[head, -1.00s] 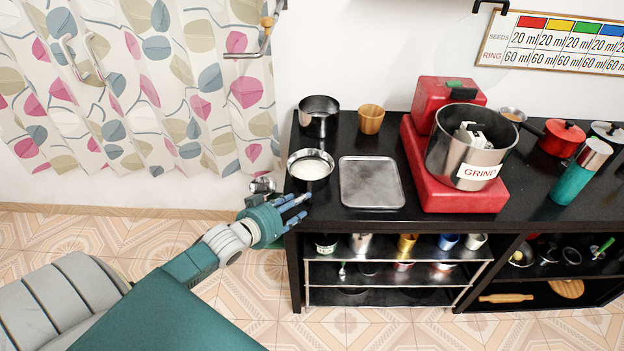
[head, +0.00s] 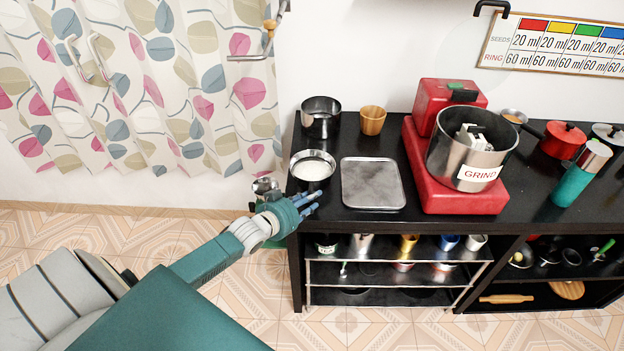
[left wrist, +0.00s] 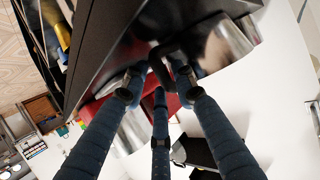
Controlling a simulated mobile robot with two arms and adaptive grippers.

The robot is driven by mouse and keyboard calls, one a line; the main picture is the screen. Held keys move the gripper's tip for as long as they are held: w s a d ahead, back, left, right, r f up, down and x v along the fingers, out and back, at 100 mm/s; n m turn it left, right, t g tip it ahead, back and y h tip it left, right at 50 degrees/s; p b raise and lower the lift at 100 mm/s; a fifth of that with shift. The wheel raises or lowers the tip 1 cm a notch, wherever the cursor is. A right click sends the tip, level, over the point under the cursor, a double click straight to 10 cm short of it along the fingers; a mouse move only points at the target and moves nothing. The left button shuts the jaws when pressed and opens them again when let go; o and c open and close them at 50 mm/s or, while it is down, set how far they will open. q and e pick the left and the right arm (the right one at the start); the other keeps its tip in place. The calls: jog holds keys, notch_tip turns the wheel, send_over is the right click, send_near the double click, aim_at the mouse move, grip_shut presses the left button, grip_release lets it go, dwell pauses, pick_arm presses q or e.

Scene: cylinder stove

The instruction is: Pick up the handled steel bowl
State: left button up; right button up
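A steel bowl (head: 312,166) with white contents stands at the left front of the black counter. I take it as the handled bowl, though its handle is not clear in the head view. My left gripper (head: 309,203) is at the counter's front left edge, just below and in front of this bowl. In the left wrist view, the fingers (left wrist: 160,74) are spread, with a dark handle-like piece between their tips. A shiny steel surface (left wrist: 232,45) lies just beyond it. I see no firm grip. My right gripper is not in view.
A steel pot (head: 320,120) and a wooden cup (head: 372,120) stand behind the bowl. A shelf (head: 395,272) with cups is below. Floor is free at left.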

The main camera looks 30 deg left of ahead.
pick_arm(q)
grip_shut()
jog(key=shift+w+r, duration=0.1)
jog(key=shift+r, duration=0.05)
notch_tip(320, 180, up, 20)
jog(key=b, duration=0.1)
dwell(0.3)
